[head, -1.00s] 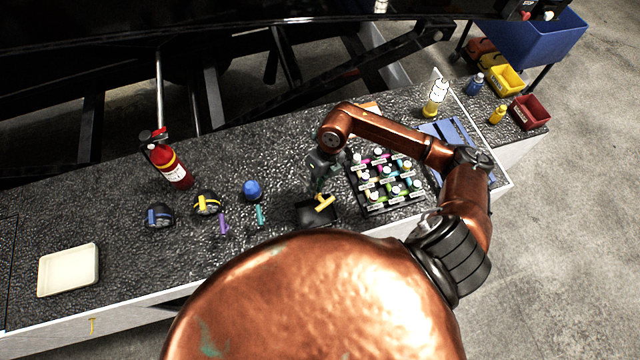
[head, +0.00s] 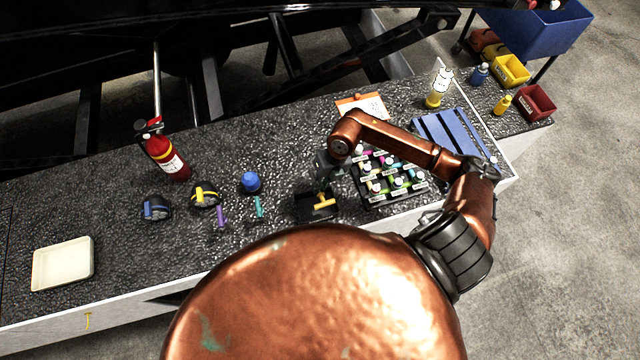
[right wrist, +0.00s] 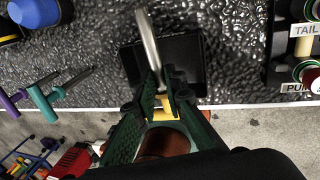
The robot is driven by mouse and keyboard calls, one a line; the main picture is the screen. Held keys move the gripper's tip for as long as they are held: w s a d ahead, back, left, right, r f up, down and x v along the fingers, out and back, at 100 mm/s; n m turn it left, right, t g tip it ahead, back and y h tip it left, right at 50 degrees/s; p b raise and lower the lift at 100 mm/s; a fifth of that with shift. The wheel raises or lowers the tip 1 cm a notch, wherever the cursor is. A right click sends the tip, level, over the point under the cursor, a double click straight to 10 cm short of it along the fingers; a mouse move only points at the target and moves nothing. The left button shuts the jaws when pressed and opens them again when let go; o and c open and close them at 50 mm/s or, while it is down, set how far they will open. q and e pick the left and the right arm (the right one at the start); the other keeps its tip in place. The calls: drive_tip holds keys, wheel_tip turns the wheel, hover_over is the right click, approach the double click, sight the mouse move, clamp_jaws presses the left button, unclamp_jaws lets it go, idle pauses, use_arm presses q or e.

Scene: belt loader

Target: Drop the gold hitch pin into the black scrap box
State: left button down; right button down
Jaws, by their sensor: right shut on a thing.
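The gold hitch pin, with a yellow T-shaped handle (head: 322,203), is held by my right gripper (head: 323,188). In the right wrist view my gripper's green fingers (right wrist: 162,85) are closed on the pin, whose silver shaft (right wrist: 149,42) points away past the fingertips. The black scrap box (head: 304,207) sits on the speckled counter below the pin. The box also shows in the right wrist view (right wrist: 188,62), with the shaft overlapping its left side. The exact height of the pin over the box cannot be told. My left gripper is not in view.
Right of the box is a black rack (head: 377,203) with several labelled coloured items. Left of it lie teal (head: 259,208) and purple (head: 221,214) T-handled pins and a blue object (head: 251,182). A fire extinguisher (head: 167,157) stands farther left. A cream tray (head: 62,264) lies far left.

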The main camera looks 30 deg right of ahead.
drive_tip(key=c, duration=1.9)
unclamp_jaws()
drive_tip(key=v, duration=1.2)
drive_tip(key=shift+a, duration=0.1)
